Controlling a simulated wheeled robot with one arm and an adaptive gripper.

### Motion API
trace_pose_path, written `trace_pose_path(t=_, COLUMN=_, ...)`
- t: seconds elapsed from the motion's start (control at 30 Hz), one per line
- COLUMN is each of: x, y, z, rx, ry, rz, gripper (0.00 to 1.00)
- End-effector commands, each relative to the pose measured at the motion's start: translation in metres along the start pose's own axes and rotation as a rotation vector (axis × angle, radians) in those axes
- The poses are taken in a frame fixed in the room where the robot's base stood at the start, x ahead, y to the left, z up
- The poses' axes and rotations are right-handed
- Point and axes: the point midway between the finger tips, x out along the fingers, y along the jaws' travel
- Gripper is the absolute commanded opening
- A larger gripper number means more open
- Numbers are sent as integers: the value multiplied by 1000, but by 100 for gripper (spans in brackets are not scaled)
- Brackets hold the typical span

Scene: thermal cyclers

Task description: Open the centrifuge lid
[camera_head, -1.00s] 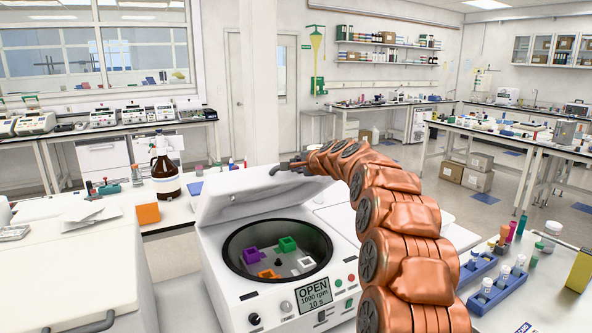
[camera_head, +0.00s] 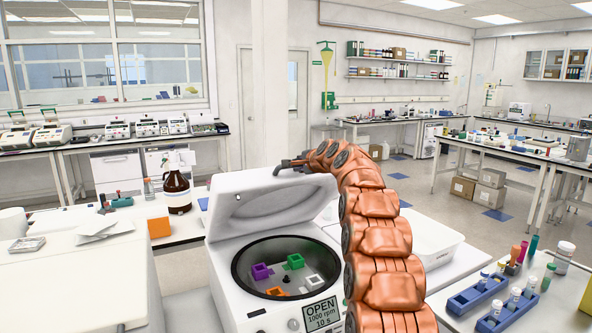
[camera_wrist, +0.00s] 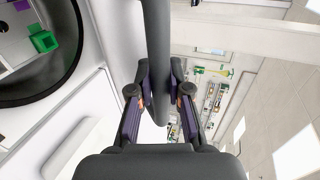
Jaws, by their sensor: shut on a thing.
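The white centrifuge (camera_head: 222,285) stands in front of me with its lid (camera_head: 265,205) raised and tilted back at the hinge. Its dark round bowl (camera_head: 245,283) is exposed, with purple, green, orange and white holders inside. The display (camera_head: 319,313) reads OPEN, 1000 rpm, 10 s. My gripper (camera_head: 297,164) is at the lid's top edge. In the wrist view, my gripper (camera_wrist: 163,88) is shut on the dark bar of the lid handle (camera_wrist: 156,40). The bowl and a green holder (camera_wrist: 43,41) show at that view's upper left.
My arm hides the centrifuge's right front. A blue tube rack (camera_head: 478,296) stands on the bench at right. A brown bottle (camera_head: 176,190) and an orange block (camera_head: 159,227) are on the bench behind left. There is open space above the lid.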

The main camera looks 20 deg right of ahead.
Motion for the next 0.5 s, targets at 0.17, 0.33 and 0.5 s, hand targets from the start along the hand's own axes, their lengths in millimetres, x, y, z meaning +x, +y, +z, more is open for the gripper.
trace_pose_path(t=0.17, x=1, y=-9, z=-7, rx=2, ry=8, rz=-5, gripper=0)
trace_pose_path(t=0.33, x=2, y=-12, z=-12, rx=3, ry=14, rz=-6, gripper=0)
trace_pose_path(t=0.5, x=2, y=-15, z=-14, rx=5, ry=16, rz=-6, gripper=0)
